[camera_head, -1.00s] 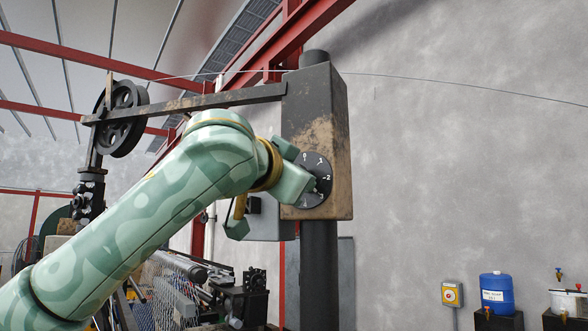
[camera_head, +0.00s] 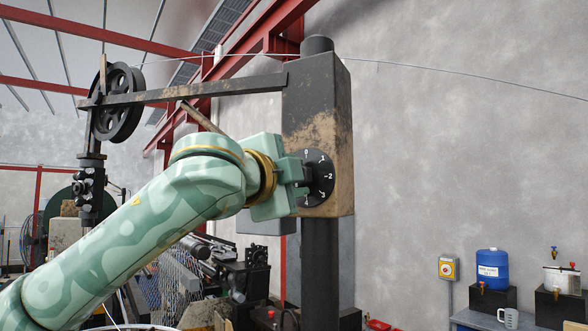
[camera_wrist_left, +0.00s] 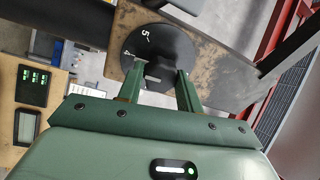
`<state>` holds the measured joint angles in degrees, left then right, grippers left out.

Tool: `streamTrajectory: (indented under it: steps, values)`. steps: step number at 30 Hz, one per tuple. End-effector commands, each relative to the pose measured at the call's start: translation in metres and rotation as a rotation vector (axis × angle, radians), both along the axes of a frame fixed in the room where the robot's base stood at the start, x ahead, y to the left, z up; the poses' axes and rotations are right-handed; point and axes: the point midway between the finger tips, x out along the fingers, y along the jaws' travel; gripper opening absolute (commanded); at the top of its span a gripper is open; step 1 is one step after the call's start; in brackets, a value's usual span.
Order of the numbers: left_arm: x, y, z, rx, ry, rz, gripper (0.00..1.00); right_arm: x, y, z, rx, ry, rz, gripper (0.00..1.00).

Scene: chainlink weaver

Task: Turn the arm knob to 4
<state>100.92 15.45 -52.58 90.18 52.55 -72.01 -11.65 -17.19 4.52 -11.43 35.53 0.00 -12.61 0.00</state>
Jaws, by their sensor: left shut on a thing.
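The arm knob is a black round dial (camera_head: 321,186) with white numbers on the side of a rust-stained dark box (camera_head: 318,115). The numbers 0, 1, 2 and 3 show in the head view. In the left wrist view, 5 and 4 show on the dial (camera_wrist_left: 174,42). My left gripper (camera_head: 305,172) is at the dial, shut on its raised middle grip. In the left wrist view, the fingers of my left gripper (camera_wrist_left: 157,75) stand on either side of this grip (camera_wrist_left: 158,70). No pointer can be made out. My right gripper is not in view.
The box sits on a dark post (camera_head: 319,270) with a bar (camera_head: 190,91) reaching left to a black pulley wheel (camera_head: 118,103). A thin wire crosses above. Machinery stands behind my arm.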

Motion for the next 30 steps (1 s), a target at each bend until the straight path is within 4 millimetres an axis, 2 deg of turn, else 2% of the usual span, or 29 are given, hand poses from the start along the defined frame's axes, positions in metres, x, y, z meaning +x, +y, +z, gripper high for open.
streamTrajectory:
  steps: [18, 19, 21, 30]
  values:
    - [0.0003, -0.0002, -0.0013, 0.037, -0.018, -0.001, 0.13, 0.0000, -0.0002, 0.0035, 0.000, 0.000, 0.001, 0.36]
    - [0.0003, -0.0002, -0.0013, 0.037, -0.018, -0.001, 0.41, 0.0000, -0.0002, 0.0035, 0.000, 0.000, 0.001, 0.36]
    - [0.0003, -0.0002, -0.0012, 0.037, -0.018, -0.001, 0.57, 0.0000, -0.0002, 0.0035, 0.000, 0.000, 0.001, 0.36]
    - [-0.0012, 0.0008, -0.0009, 0.037, -0.018, -0.001, 0.57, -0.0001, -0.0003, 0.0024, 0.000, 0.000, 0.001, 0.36]
